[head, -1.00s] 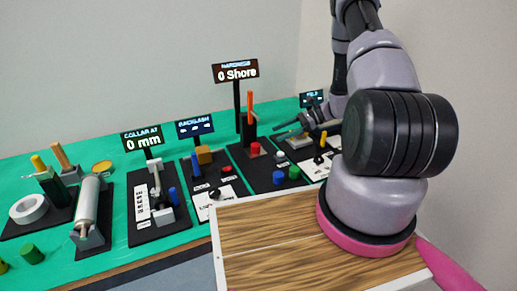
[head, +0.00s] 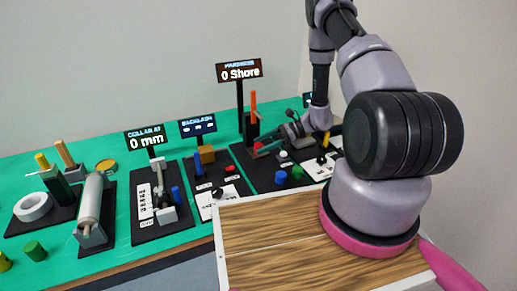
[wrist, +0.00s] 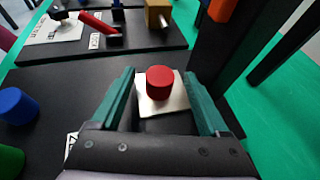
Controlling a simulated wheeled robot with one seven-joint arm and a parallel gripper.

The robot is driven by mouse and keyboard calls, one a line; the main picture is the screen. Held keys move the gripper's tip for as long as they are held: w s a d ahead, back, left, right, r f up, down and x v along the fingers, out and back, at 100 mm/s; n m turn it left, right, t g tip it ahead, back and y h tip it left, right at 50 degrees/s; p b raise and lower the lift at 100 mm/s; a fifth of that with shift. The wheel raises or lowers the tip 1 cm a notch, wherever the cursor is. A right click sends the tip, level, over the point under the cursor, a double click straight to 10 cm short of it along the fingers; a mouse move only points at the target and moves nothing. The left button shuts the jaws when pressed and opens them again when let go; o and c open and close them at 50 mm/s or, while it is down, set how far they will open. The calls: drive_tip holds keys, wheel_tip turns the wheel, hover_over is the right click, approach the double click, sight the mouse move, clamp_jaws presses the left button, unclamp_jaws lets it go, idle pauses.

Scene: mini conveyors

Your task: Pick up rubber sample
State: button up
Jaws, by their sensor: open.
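A short red cylinder (wrist: 159,83) stands on a white square pad (wrist: 148,101) at the hardness tester; it may be the rubber sample, though no label shows this. In the head view the red cylinder (head: 257,147) is partly covered by my gripper. My gripper (wrist: 160,88) is open, its two green fingers on either side of the red cylinder, with a gap on both sides. In the head view my gripper (head: 268,149) reaches in from the right. A blue cylinder (head: 281,177) and a green cylinder (head: 297,172) stand on the same black base.
The hardness display (head: 239,71) reads 0 Shore on a dark post. An orange part (wrist: 222,10) hangs close beyond my right finger. The backlash station (head: 217,178) and the collar station (head: 162,204) stand to the left on the green table (head: 118,212).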

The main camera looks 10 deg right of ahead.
clamp_jaws()
drive_tip(key=shift+r, duration=0.15)
